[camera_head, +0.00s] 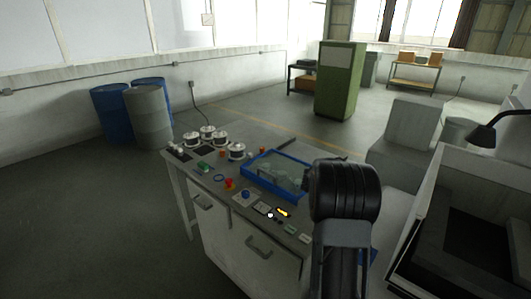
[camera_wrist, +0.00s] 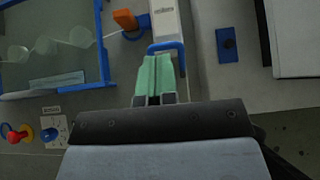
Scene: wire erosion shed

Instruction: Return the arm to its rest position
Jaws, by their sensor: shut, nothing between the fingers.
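My arm (camera_head: 342,195) rises in front of the right part of a grey workbench (camera_head: 185,160) in the head view. Its dark upper joint stands beside the blue-framed tray (camera_head: 262,181), and my gripper is hidden there. In the wrist view my gripper (camera_wrist: 154,62) shows two pale green fingers, shut together with nothing between them. The fingertips are close to a blue loop (camera_wrist: 166,46) at the end of a white block (camera_wrist: 165,18); I cannot tell whether they touch. The blue-framed tray also shows at the left in the wrist view (camera_wrist: 104,50).
White spools (camera_head: 236,151), a red knob (camera_head: 229,184) and small parts crowd the bench top. An orange block (camera_wrist: 125,19) and a blue block (camera_wrist: 226,43) lie near my gripper. A grey machine with an open tank (camera_head: 440,165) stands right. Drums (camera_head: 150,118) stand left; open floor lies beyond.

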